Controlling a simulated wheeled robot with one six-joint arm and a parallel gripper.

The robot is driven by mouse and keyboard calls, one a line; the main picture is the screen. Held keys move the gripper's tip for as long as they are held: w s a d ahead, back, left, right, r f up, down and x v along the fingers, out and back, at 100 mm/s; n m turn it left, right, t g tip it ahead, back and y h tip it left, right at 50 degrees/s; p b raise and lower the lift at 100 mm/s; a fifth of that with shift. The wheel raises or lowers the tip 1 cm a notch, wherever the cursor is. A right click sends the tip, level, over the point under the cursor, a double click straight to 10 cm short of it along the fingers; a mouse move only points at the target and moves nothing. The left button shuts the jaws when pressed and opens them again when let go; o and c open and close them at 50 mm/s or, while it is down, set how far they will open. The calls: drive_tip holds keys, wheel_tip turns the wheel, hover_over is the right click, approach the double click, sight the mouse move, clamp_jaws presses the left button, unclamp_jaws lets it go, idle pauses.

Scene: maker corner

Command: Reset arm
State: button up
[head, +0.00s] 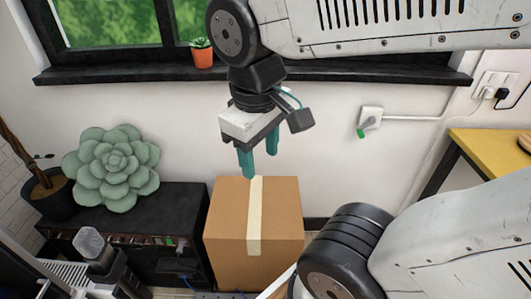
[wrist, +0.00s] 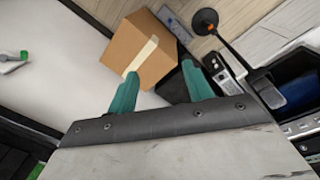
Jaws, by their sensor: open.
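My gripper (head: 259,164) hangs from my raised arm in the head view, its two teal fingers pointing down. It is open with nothing between the fingers. A closed cardboard box (head: 279,215) with a pale tape strip stands below and just behind the fingertips in the picture. In the wrist view the two fingers (wrist: 161,90) are spread apart, and the box (wrist: 133,52) shows beyond them. I cannot tell the exact gap between fingertips and box.
A black low cabinet (head: 150,215) with a large green succulent (head: 112,165) stands left of the box. A window sill (head: 130,73) holds a small orange pot (head: 202,55). A yellow-topped table (head: 500,150) is at the right.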

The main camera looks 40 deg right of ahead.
drive_tip(key=s+m, duration=0.1)
drive_tip(key=s+m+t, duration=0.1)
drive_tip(key=shift+d+f+m+y, duration=0.15)
drive_tip(key=shift+d+m+y, duration=0.15)
drive_tip(key=shift+d+y, duration=0.1)
idle(0.9)
